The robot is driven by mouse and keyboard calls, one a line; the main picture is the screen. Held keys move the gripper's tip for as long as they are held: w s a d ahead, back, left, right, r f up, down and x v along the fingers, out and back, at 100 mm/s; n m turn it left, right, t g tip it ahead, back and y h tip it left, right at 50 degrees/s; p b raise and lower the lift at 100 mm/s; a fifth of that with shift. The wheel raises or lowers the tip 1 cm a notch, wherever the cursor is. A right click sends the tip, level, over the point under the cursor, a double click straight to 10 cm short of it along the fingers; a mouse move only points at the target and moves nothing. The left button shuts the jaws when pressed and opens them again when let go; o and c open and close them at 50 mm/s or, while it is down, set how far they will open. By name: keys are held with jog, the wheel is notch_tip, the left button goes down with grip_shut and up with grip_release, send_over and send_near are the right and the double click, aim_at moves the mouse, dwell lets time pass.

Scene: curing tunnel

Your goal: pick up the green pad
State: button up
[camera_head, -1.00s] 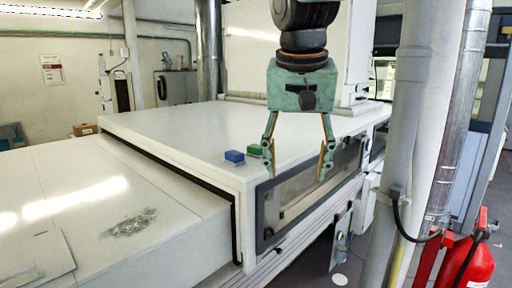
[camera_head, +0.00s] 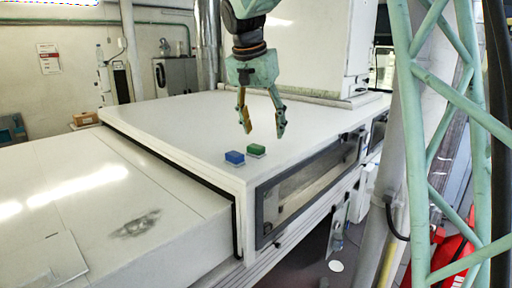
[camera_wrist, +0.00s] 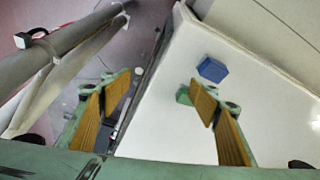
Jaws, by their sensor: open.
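The green pad (camera_head: 256,150) lies on the white top of the tunnel housing, near its front edge. A blue block (camera_head: 234,158) lies just left of it. My gripper (camera_head: 263,132) is open and empty, with its fingertips above the green pad in the head view; the height gap is hard to judge. In the wrist view the green pad (camera_wrist: 183,96) shows next to the right finger, which hides part of it. The blue block (camera_wrist: 212,68) lies above it there. The open gripper (camera_wrist: 162,90) straddles the housing's edge in that view.
The white housing top (camera_head: 180,120) is otherwise clear around the pads. A window panel (camera_head: 305,190) runs along the housing's front side, below the edge. A grey pipe (camera_head: 388,160) stands to the right. A tall white box (camera_head: 310,40) stands behind.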

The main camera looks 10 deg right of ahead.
jog(key=m+p, duration=0.2)
jog(key=p, duration=0.3)
send_near(256, 146)
notch_tip(256, 146, up, 3)
jog(key=a, duration=0.2)
jog(key=shift+s+d+h, duration=0.2)
jog(key=shift+s+h, duration=0.2)
jog(key=shift+s, duration=0.05)
jog(key=shift+f, duration=0.1)
jog(key=shift+x, duration=4.2)
jog(key=shift+f, duration=0.1)
jog(key=shift+p+x, duration=0.4)
jog(key=shift+x, duration=2.05)
jog(key=shift+w, duration=0.15)
